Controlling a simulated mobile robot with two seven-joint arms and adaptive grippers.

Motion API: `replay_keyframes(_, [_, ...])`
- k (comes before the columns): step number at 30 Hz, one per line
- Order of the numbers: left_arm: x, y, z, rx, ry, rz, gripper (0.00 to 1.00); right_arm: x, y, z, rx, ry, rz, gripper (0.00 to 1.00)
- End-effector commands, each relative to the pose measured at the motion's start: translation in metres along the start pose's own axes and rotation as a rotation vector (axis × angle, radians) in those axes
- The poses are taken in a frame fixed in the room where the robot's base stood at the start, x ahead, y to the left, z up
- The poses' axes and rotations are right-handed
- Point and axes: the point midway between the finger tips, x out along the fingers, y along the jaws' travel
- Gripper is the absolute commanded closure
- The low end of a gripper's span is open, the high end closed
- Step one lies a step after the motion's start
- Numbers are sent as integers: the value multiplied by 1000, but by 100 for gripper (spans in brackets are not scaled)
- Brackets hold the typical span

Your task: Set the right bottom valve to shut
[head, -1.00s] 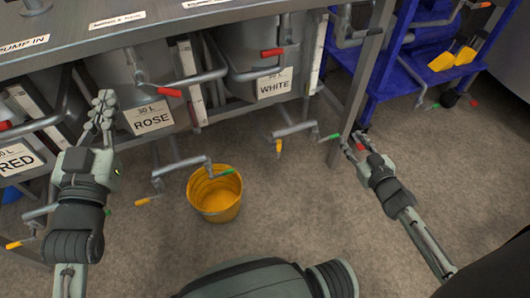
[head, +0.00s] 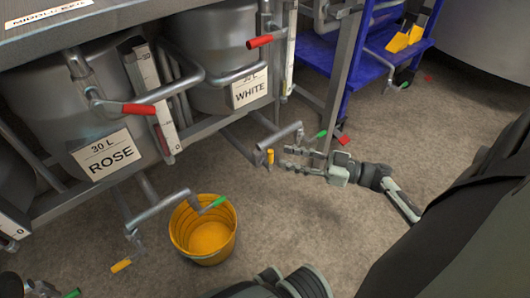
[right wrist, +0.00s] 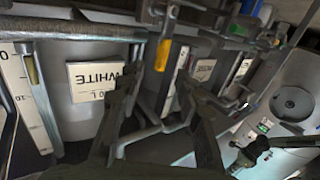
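The right bottom valve sits on a short pipe low under the WHITE tank. It has a yellow-gripped handle (head: 270,157) hanging down and a green-gripped handle (head: 321,134) on its right. In the right wrist view the yellow handle (right wrist: 182,57) and the green handle (right wrist: 237,29) show at the top. My right gripper (head: 283,157) has its fingers apart, pointing left, close to the yellow handle. Its fingers (right wrist: 160,125) also stand apart and empty in the wrist view. A small dark jointed part at lower right there may be my left arm; its fingers are unclear.
A yellow bucket (head: 204,232) stands on the floor below the left bottom valve, which has yellow (head: 121,265) and green handles. Red handles (head: 139,109) sit higher on the tanks. A table leg and a blue rack (head: 366,70) stand behind my right gripper.

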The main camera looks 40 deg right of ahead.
Motion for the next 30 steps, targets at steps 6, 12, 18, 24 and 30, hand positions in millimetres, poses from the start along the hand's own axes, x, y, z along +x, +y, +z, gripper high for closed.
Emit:
replay_keyframes(6, [-1, 1, 1, 6, 13, 19, 100, 38, 0, 0, -2, 6, 2, 65])
replay_keyframes(12, [1, 2, 1, 10, 19, 31, 100, 57, 0, 0, -1, 2, 2, 65])
replay_keyframes(18, [2, 2, 2, 11, 19, 32, 100, 61, 0, 0, 0, 2, 2, 65])
replay_keyframes(24, [2, 2, 2, 12, 19, 32, 100, 61, 0, 0, 0, 2, 2, 75])
replay_keyframes(30, [2, 2, 2, 12, 19, 33, 100, 61, 0, 0, -1, 1, 2, 100])
